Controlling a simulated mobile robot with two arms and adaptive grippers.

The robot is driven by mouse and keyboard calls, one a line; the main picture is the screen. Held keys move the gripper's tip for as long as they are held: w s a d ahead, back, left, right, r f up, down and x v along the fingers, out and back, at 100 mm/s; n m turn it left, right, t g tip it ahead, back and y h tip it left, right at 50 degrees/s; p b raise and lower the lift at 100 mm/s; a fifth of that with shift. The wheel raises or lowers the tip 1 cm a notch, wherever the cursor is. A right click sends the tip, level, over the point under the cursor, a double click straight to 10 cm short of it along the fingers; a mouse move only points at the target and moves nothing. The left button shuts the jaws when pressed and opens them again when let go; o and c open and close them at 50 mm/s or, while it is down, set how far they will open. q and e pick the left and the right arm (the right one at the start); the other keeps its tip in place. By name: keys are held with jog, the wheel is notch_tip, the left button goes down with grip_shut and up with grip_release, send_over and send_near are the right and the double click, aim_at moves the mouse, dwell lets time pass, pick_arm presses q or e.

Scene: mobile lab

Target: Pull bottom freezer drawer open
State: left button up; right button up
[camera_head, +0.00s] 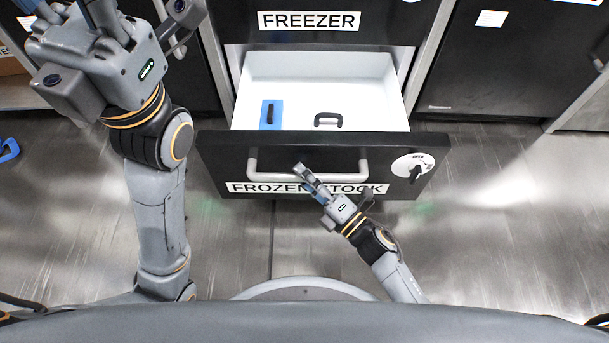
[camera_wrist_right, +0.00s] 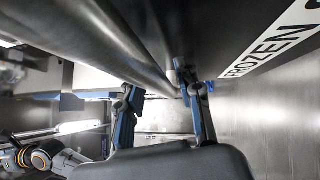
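The bottom freezer drawer (camera_head: 215,155) stands well open. Its black front carries a "FROZEN STOCK" label, a pale bar handle (camera_head: 345,176) and a round white dial (camera_head: 413,166). My right gripper (camera_head: 304,176) is at the middle of the handle.
Inside the white drawer are a blue item (camera_head: 264,114) with a dark handle and a dark handle-shaped piece (camera_head: 328,118). The upper freezer front (camera_head: 309,21) is above. Dark cabinets stand either side. The floor in front is clear on the right.

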jog(key=shift+s, duration=0.1)
jog(key=v, duration=1.1)
jog(key=shift+s+d, duration=0.25)
jog(key=shift+d, duration=0.1)
jog(key=shift+f, duration=0.1)
